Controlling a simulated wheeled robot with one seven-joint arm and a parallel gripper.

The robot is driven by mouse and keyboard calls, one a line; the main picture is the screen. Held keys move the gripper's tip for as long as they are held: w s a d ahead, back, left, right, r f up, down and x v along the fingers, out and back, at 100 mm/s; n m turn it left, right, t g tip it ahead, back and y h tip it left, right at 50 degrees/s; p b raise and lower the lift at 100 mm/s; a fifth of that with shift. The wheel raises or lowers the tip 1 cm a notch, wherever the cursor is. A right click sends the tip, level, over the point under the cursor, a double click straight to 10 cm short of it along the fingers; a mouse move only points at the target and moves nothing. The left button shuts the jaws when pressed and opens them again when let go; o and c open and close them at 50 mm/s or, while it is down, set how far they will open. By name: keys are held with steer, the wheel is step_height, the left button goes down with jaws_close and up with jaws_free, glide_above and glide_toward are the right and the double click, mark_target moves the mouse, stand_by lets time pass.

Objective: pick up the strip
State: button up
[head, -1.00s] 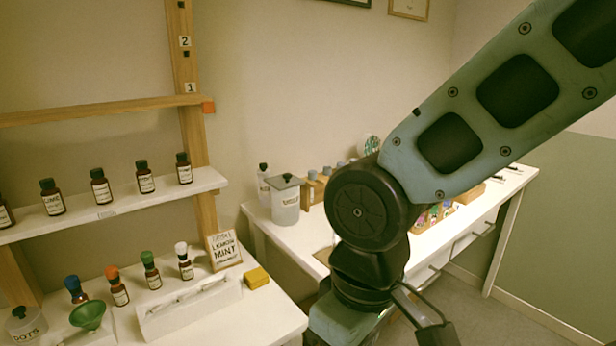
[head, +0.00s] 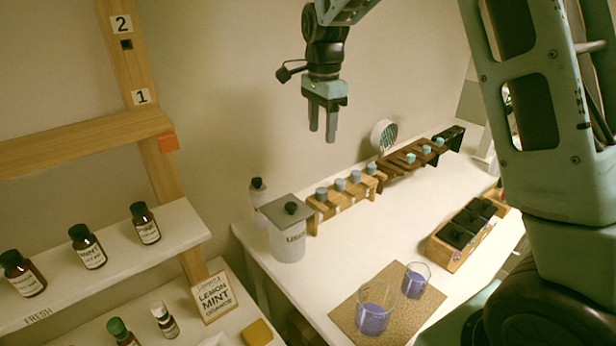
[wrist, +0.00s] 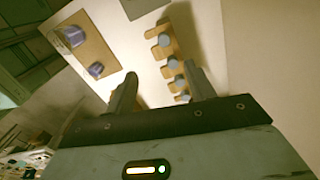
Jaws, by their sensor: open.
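My gripper (head: 322,122) hangs fingers down, open and empty, in front of the wall and above the back of the right-hand table. In the wrist view its two fingers (wrist: 163,88) are spread apart, with a wooden rack (wrist: 178,52) of grey-capped vials showing beyond and between them. The same rack (head: 346,198) stands at the back of the table in the head view, well below the fingers. I cannot make out a strip for certain in either view.
A lidded jar (head: 287,236) stands left of the rack. Two glasses of purple liquid, one nearer (head: 374,312) and one farther (head: 415,280), stand on a tan mat (head: 398,330). A wooden box (head: 446,257) with black compartments is at right. Bottles line the left shelf (head: 165,240).

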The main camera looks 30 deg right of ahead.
steer(key=p, duration=0.4)
glide_above(322, 190)
steer(key=f, duration=1.2)
steer(key=shift+a, duration=0.2)
steer(key=shift+d+f+p, duration=0.2)
steer(key=shift+f+p, duration=1.15)
steer(key=shift+f, duration=1.25)
steer(key=c, duration=0.9)
